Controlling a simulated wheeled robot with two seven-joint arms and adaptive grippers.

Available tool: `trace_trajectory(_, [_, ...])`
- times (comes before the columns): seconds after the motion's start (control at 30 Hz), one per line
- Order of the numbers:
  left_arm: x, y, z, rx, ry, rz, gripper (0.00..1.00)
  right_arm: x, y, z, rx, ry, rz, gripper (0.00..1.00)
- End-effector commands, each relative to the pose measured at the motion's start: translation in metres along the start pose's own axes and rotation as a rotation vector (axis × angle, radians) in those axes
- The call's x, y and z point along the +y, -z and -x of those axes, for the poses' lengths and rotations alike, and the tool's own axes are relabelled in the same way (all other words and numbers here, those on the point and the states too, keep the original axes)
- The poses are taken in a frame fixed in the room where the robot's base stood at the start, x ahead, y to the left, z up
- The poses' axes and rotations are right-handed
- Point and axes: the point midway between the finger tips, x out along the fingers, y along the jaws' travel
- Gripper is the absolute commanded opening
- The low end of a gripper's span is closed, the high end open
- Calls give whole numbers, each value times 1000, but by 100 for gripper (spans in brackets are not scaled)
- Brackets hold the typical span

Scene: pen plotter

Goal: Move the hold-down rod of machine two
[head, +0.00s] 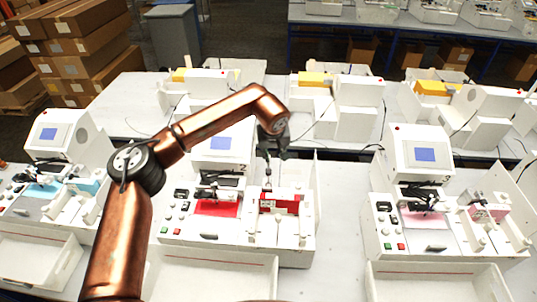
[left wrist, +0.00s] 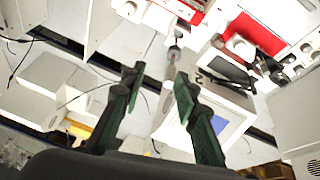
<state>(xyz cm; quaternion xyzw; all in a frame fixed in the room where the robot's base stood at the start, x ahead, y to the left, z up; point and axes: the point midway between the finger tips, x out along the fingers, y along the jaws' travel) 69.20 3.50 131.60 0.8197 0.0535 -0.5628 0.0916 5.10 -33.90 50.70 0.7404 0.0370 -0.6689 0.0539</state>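The middle machine (head: 235,225), white with a red plate (head: 215,208) and a blue screen, stands on the near table; I take it as machine two. A thin upright rod with a grey knob (head: 267,171) rises by its red block (head: 280,203) on the right side. My left gripper (head: 273,153) is just above this rod, pointing down. In the left wrist view its two green-padded fingers (left wrist: 159,82) are apart, and the rod (left wrist: 174,52) shows at the gap between the tips. I cannot tell whether they touch it. My right gripper is not in view.
Similar machines stand at the left (head: 60,190) and right (head: 430,220). White trays (head: 215,275) sit in front of the machines. Behind is another table with several white machines (head: 355,105). Cardboard boxes (head: 75,45) are stacked at the back left.

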Motion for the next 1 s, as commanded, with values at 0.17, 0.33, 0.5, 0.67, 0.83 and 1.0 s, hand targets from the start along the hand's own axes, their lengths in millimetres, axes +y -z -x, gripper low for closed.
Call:
trace_trajectory(0.17, [-18,18,5,33,76,-28,29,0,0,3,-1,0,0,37])
trace_trajectory(0.33, [-18,17,-18,30,75,-29,29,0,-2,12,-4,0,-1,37])
trace_trajectory(0.5, [-20,18,-44,30,73,-28,29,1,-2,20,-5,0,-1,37])
trace_trajectory(0.67, [-22,19,-60,31,72,-27,29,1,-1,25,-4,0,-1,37])
trace_trajectory(0.83, [-23,19,-67,33,73,-25,29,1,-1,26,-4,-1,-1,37])
trace_trajectory(1.0, [-23,19,-67,33,72,-25,29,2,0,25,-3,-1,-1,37])
